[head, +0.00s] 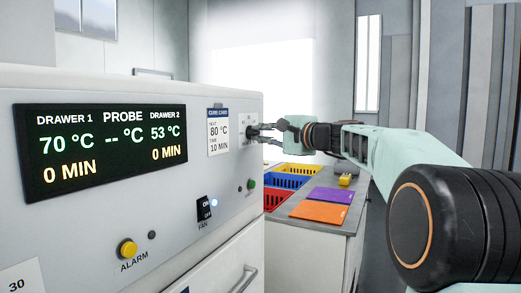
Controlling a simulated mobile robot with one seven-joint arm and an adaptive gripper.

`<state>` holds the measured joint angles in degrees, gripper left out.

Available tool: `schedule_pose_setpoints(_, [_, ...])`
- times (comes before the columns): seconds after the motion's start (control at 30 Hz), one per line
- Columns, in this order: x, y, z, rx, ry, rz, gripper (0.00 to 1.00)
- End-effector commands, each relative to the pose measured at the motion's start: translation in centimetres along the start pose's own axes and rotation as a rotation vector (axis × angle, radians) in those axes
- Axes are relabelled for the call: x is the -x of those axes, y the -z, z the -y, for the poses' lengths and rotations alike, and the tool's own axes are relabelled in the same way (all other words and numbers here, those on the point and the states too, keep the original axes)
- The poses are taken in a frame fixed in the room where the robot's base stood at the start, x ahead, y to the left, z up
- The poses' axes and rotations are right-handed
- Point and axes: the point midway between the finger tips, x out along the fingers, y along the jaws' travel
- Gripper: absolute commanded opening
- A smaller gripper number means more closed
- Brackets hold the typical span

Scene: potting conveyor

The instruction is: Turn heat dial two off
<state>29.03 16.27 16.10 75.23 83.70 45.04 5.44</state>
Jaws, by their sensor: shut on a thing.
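A dark dial (250,132) sits on a small marked plate at the right end of the white oven's front panel (110,205). My gripper (259,132) reaches it from the right and is shut on the dial. The fingers partly cover the dial and its markings, so its setting cannot be read. The display (105,145) reads Drawer 1 at 70 °C and 0 min, probe blank, Drawer 2 at 53 °C and 0 min.
A cure card (218,131) hangs left of the dial. Below are a fan switch (204,209), a green button (251,184) and a yellow alarm button (127,248). Behind, a counter (283,219) holds colored crates, purple and orange sheets and a yellow object (345,180).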

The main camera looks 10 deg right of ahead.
Motion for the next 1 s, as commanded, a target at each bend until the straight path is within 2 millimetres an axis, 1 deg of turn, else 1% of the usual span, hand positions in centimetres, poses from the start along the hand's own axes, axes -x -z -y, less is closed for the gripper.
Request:
schedule_pose_setpoints(0.03, [-0.02,0.08,-0.69,0.018,0.006,0.0,0.0])
schedule_pose_setpoints(0.33, [-0.02,0.05,-0.37,0.084,0.032,0.0,0.0])
schedule_pose_setpoints(0.87, [-0.01,0.04,-0.18,0.099,0.038,0.0,0.0])
schedule_pose_setpoints(0.9, [-0.01,0.04,-0.18,0.099,0.038,0.0,0.11])
schedule_pose_setpoints(1.0, [-0.01,0.04,-0.18,0.098,0.038,0.0,0.22])
